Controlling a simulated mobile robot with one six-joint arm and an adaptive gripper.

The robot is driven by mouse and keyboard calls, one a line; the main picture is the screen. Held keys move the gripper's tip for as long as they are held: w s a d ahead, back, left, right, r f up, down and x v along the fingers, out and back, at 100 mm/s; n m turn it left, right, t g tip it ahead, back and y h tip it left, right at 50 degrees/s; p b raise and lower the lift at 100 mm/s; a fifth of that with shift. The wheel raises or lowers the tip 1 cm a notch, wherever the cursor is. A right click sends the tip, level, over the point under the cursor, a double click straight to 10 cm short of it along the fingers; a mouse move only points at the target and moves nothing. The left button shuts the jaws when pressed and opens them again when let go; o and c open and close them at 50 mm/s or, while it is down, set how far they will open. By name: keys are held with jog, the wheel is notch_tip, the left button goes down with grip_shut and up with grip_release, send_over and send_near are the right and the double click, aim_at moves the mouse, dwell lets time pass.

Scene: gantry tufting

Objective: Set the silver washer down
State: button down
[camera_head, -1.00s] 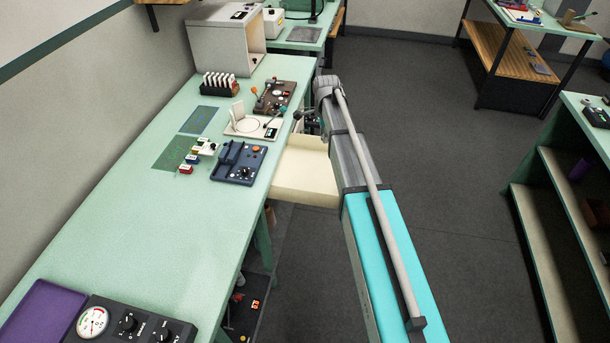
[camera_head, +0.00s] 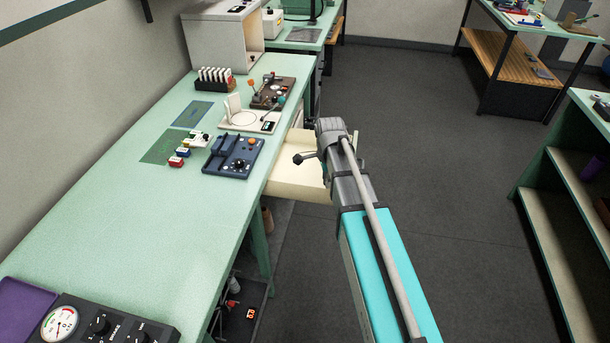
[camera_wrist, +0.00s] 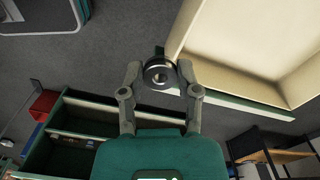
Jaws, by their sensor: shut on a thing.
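The silver washer (camera_wrist: 152,66) is a thick metal ring with a round hole, seen in the wrist view. My gripper (camera_wrist: 160,74) is shut on it, with one fingertip on each side of the ring. Beyond the washer in the wrist view is an open cream drawer (camera_wrist: 222,80), and the washer overlaps the near corner of its edge in the picture. I cannot tell its height above the floor or drawer. In the head view my arm's end hangs at the right side of the drawer (camera_head: 297,186); the washer cannot be made out there.
The drawer sticks out under a long green bench (camera_head: 150,235). On the bench are a blue device (camera_head: 232,155), a white device (camera_head: 245,120), a rack of white cards (camera_head: 214,78) and a gauge panel (camera_head: 100,322). Grey floor (camera_head: 430,160) right of my arm is clear.

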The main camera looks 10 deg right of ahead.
dwell(0.4)
jog(key=b, duration=0.8)
send_over(318, 182)
jog(key=s, duration=0.1)
jog(key=f, duration=0.8)
jog(key=shift+s+d+f, duration=0.1)
jog(key=shift+s+f, duration=0.1)
jog(key=shift+f, duration=0.05)
jog(key=shift+w+f+b, duration=0.3)
jog(key=shift+w+b, duration=0.05)
jog(key=shift+b, duration=0.1)
jog(key=shift+w+f+b, duration=0.5)
jog(key=shift+f+b, duration=0.15)
jog(key=shift+b, duration=0.05)
jog(key=shift+s+f+b, duration=0.1)
jog(key=shift+f+b, duration=1.25)
